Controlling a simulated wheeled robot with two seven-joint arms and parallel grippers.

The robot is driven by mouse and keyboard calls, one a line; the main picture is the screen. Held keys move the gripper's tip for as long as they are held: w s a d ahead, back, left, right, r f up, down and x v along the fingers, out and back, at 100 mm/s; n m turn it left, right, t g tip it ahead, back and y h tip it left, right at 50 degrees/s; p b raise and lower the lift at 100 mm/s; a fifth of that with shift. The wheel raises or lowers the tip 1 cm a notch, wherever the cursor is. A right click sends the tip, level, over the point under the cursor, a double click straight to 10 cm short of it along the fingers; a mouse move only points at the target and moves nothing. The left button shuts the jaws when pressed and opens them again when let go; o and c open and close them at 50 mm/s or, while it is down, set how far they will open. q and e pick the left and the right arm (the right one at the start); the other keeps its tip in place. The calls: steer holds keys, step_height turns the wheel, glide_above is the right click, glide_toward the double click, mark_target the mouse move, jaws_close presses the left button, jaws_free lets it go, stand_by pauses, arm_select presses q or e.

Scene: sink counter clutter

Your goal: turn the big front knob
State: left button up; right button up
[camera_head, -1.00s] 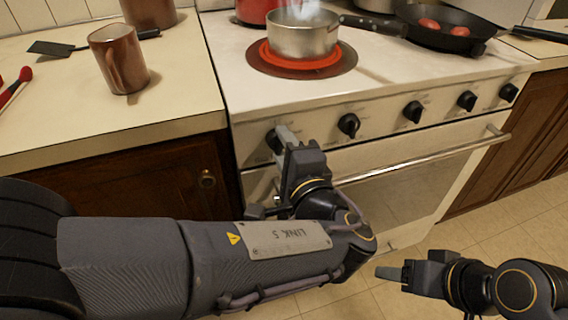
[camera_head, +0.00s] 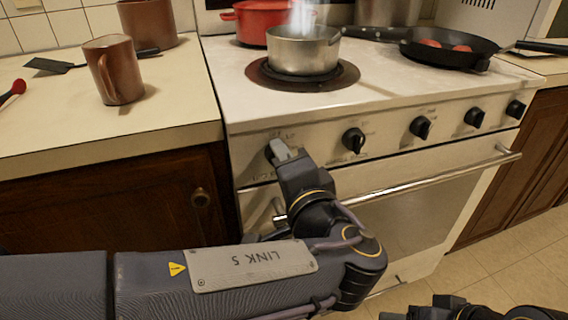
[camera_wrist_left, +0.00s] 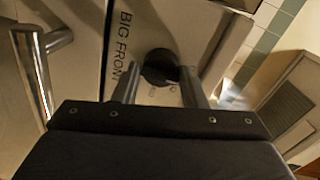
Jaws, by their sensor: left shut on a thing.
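The big front knob (camera_wrist_left: 160,66) is round and black, with the words BIG FRONT printed beside it in the left wrist view. In the head view it is the leftmost knob (camera_head: 270,153) on the stove's front panel, mostly hidden by my gripper. My left gripper (camera_head: 283,150) is shut on this knob, with one finger on each side of it. My right gripper (camera_head: 440,303) shows only partly at the bottom edge, and its jaws cannot be made out.
A steaming steel pot (camera_head: 303,50) stands on a dark burner (camera_head: 262,78). A black pan (camera_head: 450,47) is at the back right. The oven handle (camera_head: 430,175) runs below the knobs. A brown mug (camera_head: 114,70) stands on the left counter (camera_head: 180,105).

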arm_select(q)
steer(key=shift+r, duration=0.2)
steer(key=o, duration=1)
steer(key=shift+c, duration=0.2)
steer(key=shift+r, duration=0.1)
